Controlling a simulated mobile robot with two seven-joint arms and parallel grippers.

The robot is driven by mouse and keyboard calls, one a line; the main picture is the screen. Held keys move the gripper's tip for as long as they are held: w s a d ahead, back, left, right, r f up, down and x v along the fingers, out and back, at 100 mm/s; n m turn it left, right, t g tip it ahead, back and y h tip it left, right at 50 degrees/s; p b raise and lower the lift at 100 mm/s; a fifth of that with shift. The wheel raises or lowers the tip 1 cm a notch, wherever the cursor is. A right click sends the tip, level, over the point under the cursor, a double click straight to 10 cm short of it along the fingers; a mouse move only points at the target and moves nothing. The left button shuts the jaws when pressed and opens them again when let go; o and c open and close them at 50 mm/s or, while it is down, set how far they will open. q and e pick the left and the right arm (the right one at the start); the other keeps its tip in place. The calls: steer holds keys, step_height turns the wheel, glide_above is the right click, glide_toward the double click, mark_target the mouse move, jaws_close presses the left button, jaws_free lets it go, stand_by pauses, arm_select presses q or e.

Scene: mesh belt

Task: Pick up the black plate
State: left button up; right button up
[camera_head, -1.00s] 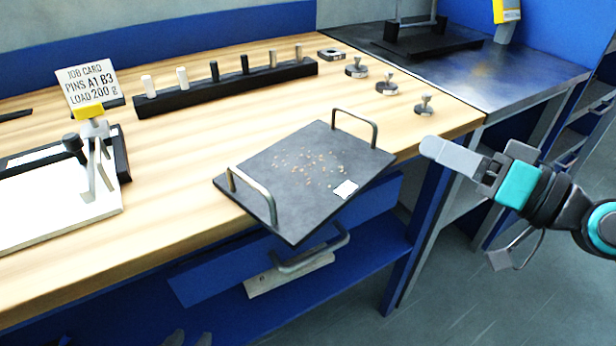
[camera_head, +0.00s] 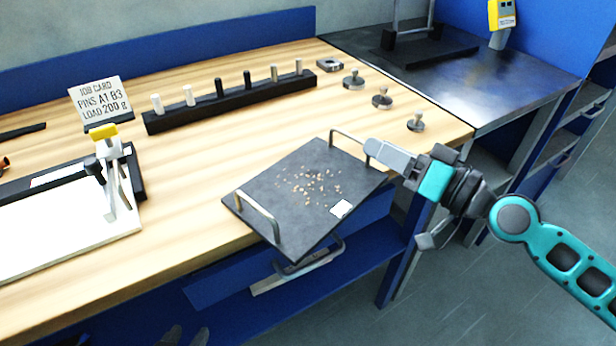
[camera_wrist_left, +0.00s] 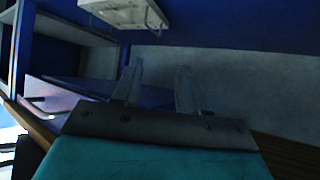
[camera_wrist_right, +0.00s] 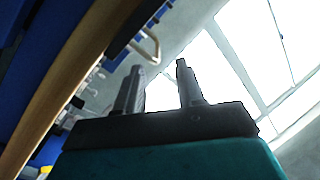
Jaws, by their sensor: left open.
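The black plate (camera_head: 290,215) lies on the bench's front edge, with its near corner overhanging. It has a metal handle at each end, brownish bits scattered on top and a white square patch near its right edge. My right gripper (camera_head: 371,148) is at the plate's right end, beside the far handle (camera_head: 352,140); contact is unclear. In the right wrist view its fingers (camera_wrist_right: 160,65) are apart and empty, with a metal handle (camera_wrist_right: 150,45) just beyond them. My left gripper (camera_wrist_left: 158,68) is open and empty in its wrist view, facing blue panels; I cannot clearly make it out from the head.
Behind the plate stand a black pin rack (camera_head: 230,103) and several metal weights (camera_head: 382,98). A job card (camera_head: 100,98) and a white-based fixture (camera_head: 70,225) are at left. A blue shelf and metal handle (camera_head: 310,262) lie beneath the plate. Floor at right is clear.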

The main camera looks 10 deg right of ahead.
mark_target(359, 140)
steer(key=shift+w+a+p, duration=0.35)
steer(key=shift+w+p, duration=0.05)
steer(key=shift+w, duration=0.1)
steer(key=p+x, duration=0.1)
steer(key=x, duration=0.2)
steer(key=shift+w+a+f, duration=0.1)
steer(key=shift+w+f, duration=0.05)
steer(key=shift+w+a+f, duration=0.1)
steer(key=shift+w+a, duration=0.15)
steer(key=shift+w, duration=0.05)
arm_select(q)
steer(key=shift+a+r, duration=0.45)
steer(key=shift+r, duration=0.15)
steer(key=shift+s, duration=0.1)
arm_select(e)
jaws_close()
arm_select(q)
steer(key=shift+y, duration=0.3)
steer(key=shift+p, duration=0.3)
